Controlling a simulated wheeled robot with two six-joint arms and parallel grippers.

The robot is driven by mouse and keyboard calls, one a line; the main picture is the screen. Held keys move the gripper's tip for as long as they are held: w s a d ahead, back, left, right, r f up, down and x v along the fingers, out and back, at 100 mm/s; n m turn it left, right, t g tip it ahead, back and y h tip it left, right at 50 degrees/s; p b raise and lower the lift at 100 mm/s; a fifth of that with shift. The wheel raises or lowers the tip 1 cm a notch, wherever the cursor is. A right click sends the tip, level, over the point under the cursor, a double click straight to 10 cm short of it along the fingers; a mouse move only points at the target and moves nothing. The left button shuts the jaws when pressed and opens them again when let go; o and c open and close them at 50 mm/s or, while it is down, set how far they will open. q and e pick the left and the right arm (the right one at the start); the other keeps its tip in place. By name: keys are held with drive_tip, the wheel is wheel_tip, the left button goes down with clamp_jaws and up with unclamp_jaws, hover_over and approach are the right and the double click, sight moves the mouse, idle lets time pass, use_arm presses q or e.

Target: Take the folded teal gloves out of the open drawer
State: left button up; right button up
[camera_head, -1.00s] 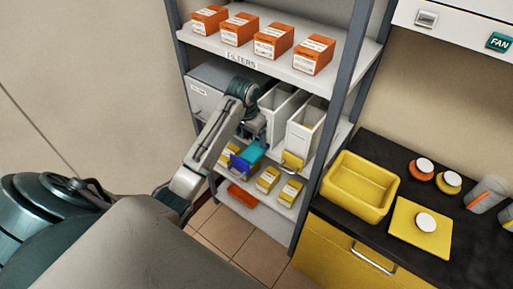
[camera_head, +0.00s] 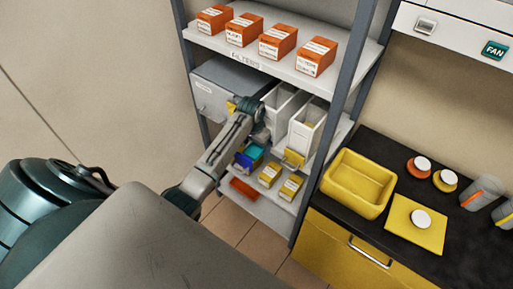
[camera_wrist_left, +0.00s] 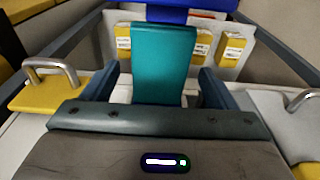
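The folded teal gloves (camera_head: 254,152) show in the head view at the open drawer on the rack's middle shelf, just behind its blue front (camera_head: 242,161). In the left wrist view the gloves (camera_wrist_left: 163,62) stand between the two fingers of my left gripper (camera_wrist_left: 160,88), with a visible gap on the left side. The fingers look spread, not closed on the gloves. The blue front (camera_wrist_left: 180,10) shows beyond them. In the head view my left gripper (camera_head: 258,140) is over the drawer, its fingers largely hidden by the arm. My right gripper is not in view.
White bins (camera_head: 304,130) stand right of the drawer and a grey cabinet (camera_head: 222,92) left. Yellow boxes (camera_head: 270,175) and an orange item (camera_head: 243,189) lie on the lower shelf. Orange filter boxes (camera_head: 316,55) stand above. A counter with a yellow tub (camera_head: 358,205) is at right.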

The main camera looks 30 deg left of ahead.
use_arm(q)
drive_tip(key=c, duration=0.9)
drive_tip(key=shift+c, duration=0.2)
drive_tip(key=shift+r, duration=0.15)
